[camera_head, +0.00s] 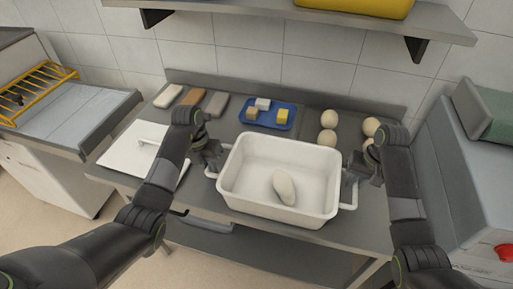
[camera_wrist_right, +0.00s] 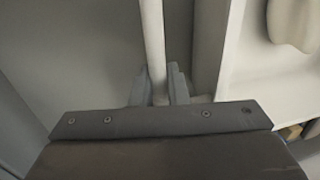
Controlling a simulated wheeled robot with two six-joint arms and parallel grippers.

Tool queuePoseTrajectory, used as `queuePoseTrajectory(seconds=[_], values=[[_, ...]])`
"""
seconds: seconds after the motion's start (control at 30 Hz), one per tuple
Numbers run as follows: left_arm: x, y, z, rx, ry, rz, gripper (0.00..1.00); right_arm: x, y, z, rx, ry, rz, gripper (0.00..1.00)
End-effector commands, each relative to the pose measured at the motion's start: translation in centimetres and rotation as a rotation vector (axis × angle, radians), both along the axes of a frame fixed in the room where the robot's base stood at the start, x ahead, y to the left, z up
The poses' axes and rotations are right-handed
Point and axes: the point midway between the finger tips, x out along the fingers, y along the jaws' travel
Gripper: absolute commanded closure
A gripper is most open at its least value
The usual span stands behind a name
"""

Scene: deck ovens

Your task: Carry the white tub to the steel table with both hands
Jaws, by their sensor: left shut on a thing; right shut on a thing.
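The white tub (camera_head: 279,204) is at the front middle of the steel table (camera_head: 225,135) in the head view. An oval pale dough piece (camera_head: 284,187) lies inside it. The tub has a handle at each short end. My left gripper (camera_head: 212,168) is shut on the tub's left handle. My right gripper (camera_head: 350,180) is shut on the right handle. In the right wrist view the handle bar (camera_wrist_right: 153,45) runs between the right fingers (camera_wrist_right: 158,88), with the tub's wall beside it. I cannot tell whether the tub touches the table.
A white lid (camera_head: 133,150) with a handle lies left of the tub. Behind are a blue tray (camera_head: 249,120) with small blocks, several dough balls (camera_head: 328,118) and loaf-like bars (camera_head: 191,97). A shelf (camera_head: 300,12) hangs above. Grey equipment (camera_head: 465,170) stands at the right.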

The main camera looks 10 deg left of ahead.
Motion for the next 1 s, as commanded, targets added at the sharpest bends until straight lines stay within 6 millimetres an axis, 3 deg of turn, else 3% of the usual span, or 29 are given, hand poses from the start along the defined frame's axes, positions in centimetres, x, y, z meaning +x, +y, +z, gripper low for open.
queuePoseTrajectory(seconds=[0.1,0.13,0.3,0.67,1.0], values=[[0.0,0.1,-0.7,0.002,-0.002,0.0,1.0,0.1,-0.1,-0.7,-0.001,-0.002,0.0,1.0],[0.0,0.1,-0.7,0.002,0.0,0.001,0.85,0.0,-0.1,-0.7,-0.002,0.0,-0.001,0.85],[0.0,0.1,-0.5,0.001,0.0,0.001,0.64,0.0,-0.1,-0.5,-0.001,0.0,-0.001,0.64],[0.0,0.0,-0.3,0.0,0.0,0.0,0.64,0.0,0.0,-0.3,0.0,0.0,0.0,0.64],[0.0,0.0,2.2,0.0,0.0,0.0,0.64,0.0,0.0,2.2,0.0,0.0,0.0,0.64]])
